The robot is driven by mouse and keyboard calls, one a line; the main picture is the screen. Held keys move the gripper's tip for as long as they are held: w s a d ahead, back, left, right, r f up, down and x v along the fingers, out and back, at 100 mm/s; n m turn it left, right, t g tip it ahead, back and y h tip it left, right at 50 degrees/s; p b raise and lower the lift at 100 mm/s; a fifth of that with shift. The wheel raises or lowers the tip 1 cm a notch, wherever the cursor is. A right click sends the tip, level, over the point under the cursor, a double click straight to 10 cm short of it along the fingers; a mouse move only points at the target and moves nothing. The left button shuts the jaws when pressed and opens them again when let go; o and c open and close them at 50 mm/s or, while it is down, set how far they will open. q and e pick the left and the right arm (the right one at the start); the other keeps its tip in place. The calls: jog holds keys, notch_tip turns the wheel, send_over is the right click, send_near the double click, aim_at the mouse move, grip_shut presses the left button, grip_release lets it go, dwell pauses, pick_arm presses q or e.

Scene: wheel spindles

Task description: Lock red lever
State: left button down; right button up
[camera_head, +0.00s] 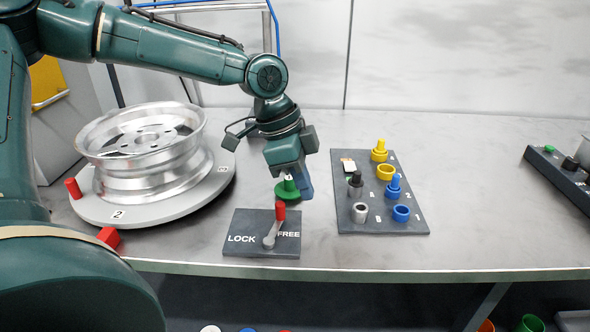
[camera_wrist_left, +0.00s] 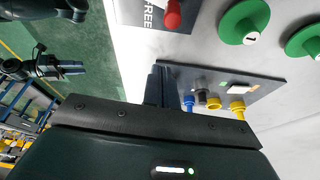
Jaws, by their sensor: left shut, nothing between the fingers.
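The red lever (camera_head: 280,211) stands on a dark plate (camera_head: 243,221) marked LOCK at left and FREE at right. Its grey arm leans from the pivot up toward the FREE side. In the left wrist view the red knob (camera_wrist_left: 172,16) shows at the top beside the word FREE. My left gripper (camera_head: 303,188) is shut and empty, above and slightly right of the lever, apart from it. Its fingers also show in the left wrist view (camera_wrist_left: 158,86).
A green knob (camera_head: 287,189) shows just behind the lever, partly hidden by my gripper. A dark board (camera_head: 377,216) with coloured pegs and rings lies to the right. A silver wheel (camera_head: 144,168) rests on a round turntable (camera_head: 193,201) at left. The table between board and right rack is clear.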

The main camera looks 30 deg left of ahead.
aim_at(274, 224)
pick_arm(q)
jog(key=x, duration=0.4)
jog(key=shift+f+b, duration=0.1)
jog(key=shift+b, duration=0.2)
jog(key=a, duration=0.1)
jog(key=s+a, duration=0.1)
jog(key=a, duration=0.1)
jog(key=shift+s+p, duration=0.15)
jog(key=shift+p, duration=0.15)
jog(key=shift+s+a, duration=0.15)
jog(key=shift+a, duration=0.15)
pick_arm(e)
jog(key=shift+s+d, duration=0.15)
jog(key=shift+d, duration=0.05)
jog(key=shift+r, duration=0.15)
